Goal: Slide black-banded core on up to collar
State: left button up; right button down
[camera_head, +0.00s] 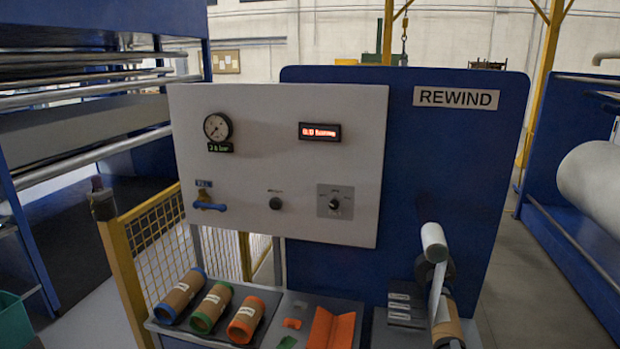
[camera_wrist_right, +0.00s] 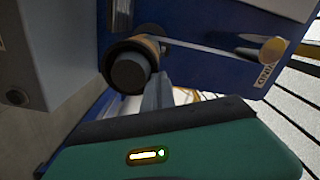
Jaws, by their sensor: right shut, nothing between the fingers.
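A brown core (camera_head: 447,328) shows at the lower right of the head view, below a white roller (camera_head: 433,242). In the right wrist view the brown core (camera_wrist_right: 148,45) sits around a shaft, behind a thick dark round end (camera_wrist_right: 130,73). I cannot tell how much of that dark part is the core's black band. The collar is not clearly visible. My right gripper (camera_wrist_right: 157,92) is shut and empty, its grey fingers just beside the dark end. I cannot tell whether they touch it. My left gripper is not in view.
A tray (camera_head: 190,335) holds blue-banded (camera_head: 180,295), green-banded (camera_head: 211,308) and orange-banded (camera_head: 246,319) cores. A white control panel (camera_head: 280,165) stands before the blue REWIND panel (camera_head: 455,150). A pale web (camera_wrist_right: 200,45) runs between core and roller.

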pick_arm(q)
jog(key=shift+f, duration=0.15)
pick_arm(e)
jog(key=shift+w, duration=0.35)
jog(key=shift+w+d, duration=0.1)
pick_arm(q)
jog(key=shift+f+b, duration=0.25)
jog(key=shift+b, duration=0.1)
pick_arm(e)
jog(key=shift+w+d, duration=0.1)
jog(key=shift+w, duration=0.25)
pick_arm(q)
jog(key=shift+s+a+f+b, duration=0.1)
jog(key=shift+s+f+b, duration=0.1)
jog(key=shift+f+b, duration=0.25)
pick_arm(e)
jog(key=shift+w+d, duration=0.15)
jog(key=shift+w, duration=0.55)
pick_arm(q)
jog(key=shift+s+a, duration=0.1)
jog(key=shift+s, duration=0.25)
pick_arm(e)
jog(key=shift+w+r, duration=0.15)
jog(key=shift+r, duration=0.45)
